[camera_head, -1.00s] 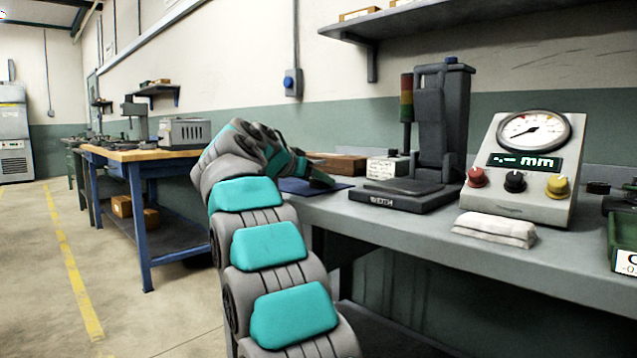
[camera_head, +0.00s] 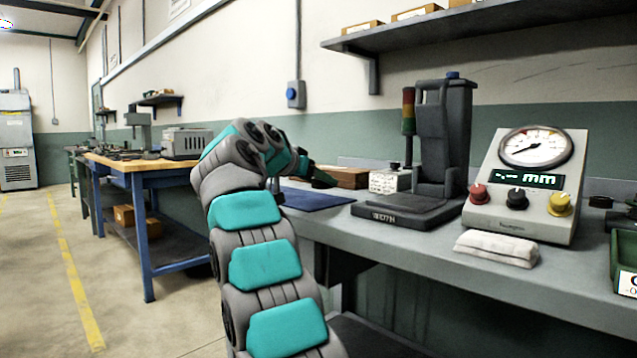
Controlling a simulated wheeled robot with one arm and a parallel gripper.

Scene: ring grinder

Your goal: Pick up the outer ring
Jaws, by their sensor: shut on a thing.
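My gripper (camera_head: 322,178) is small in the head view, at the end of my bent arm, over the back part of the blue mat (camera_head: 312,199) on the grey bench. It points to the right and downward and appears just above the mat. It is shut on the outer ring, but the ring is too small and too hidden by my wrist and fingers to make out. No other ring is clearly seen on the mat.
A dark gauge stand (camera_head: 437,150) stands right of the mat, with a white box (camera_head: 390,182) and a brown wooden box (camera_head: 345,177) behind. A dial readout (camera_head: 527,185), a folded cloth (camera_head: 496,248) and a green bin (camera_head: 625,262) are further right.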

